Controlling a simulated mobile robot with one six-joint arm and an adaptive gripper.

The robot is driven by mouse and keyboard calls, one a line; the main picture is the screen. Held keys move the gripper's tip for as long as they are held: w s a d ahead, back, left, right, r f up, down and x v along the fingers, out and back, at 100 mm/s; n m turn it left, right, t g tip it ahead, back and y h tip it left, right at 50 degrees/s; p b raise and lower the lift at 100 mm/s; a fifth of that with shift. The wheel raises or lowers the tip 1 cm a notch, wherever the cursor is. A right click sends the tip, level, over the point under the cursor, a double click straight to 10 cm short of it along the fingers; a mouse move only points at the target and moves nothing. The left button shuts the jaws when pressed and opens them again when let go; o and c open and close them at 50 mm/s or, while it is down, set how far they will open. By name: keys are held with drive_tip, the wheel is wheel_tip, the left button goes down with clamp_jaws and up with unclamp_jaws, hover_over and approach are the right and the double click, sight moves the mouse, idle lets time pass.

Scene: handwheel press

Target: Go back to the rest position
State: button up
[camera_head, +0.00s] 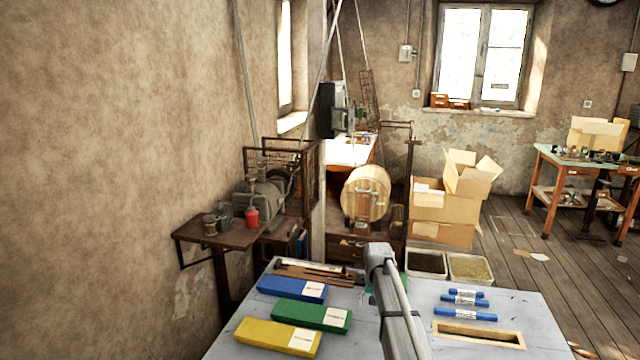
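My grey arm (396,305) rises from the bottom edge over the pale grey table (390,342). Its upper joint (378,252) is near the table's far edge. My gripper does not show in this view, so I cannot see whether it holds anything. A blue box (285,288), a green box (300,315) and a yellow box (270,335), each with a white label, lie on the table left of the arm.
Right of the arm lie several blue rolls (465,315) and a shallow wooden tray (480,334). Two bins (468,268) stand beyond the table. A wall shelf (222,238) with a machine is at left. Cardboard boxes (445,205) and wooden floor (545,255) are behind.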

drive_tip(key=s+n, duration=0.1)
drive_tip(key=s, duration=1.3)
drive_tip(key=s+n, duration=0.1)
drive_tip(key=s, duration=1.3)
drive_tip(key=shift+s, duration=0.4)
